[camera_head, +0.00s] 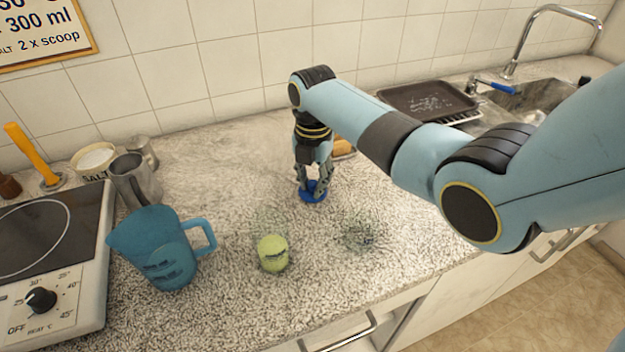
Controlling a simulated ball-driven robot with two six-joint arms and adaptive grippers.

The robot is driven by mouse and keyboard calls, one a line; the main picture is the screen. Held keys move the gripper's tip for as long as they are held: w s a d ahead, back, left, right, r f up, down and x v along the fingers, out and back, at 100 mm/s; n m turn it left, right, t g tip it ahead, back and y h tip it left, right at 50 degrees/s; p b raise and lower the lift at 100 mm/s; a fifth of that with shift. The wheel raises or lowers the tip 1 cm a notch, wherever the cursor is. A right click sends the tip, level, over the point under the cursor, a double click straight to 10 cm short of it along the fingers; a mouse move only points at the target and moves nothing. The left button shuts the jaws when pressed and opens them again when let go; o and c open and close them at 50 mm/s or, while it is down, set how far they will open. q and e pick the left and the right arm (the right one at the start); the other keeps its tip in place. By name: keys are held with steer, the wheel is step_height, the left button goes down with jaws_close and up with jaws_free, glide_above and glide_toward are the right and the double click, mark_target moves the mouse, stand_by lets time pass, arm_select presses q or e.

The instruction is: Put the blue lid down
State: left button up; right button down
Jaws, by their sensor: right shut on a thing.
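The blue lid (313,196) is a small round disc at the middle of the speckled worktop. My right gripper (314,182) points straight down over it, with its fingers shut on the lid's raised middle. The lid is at or very close to the worktop surface; I cannot tell whether it touches. The gripper hides part of the lid. My left gripper is not in view.
A blue measuring jug (160,250) and a yellow-green cup (273,253) stand in front. A clear glass item (358,236) is at the right. A hotplate (50,260), metal jug (135,180) and salt bowl (95,158) are left. A dark tray (428,100) lies by the sink.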

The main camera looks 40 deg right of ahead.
mark_target(313, 182)
steer(key=shift+f, duration=0.2)
steer(key=c, duration=1.2)
jaws_free()
steer(key=shift+r, duration=0.25)
step_height(313, 182, up, 12)
steer(key=shift+f, duration=0.1)
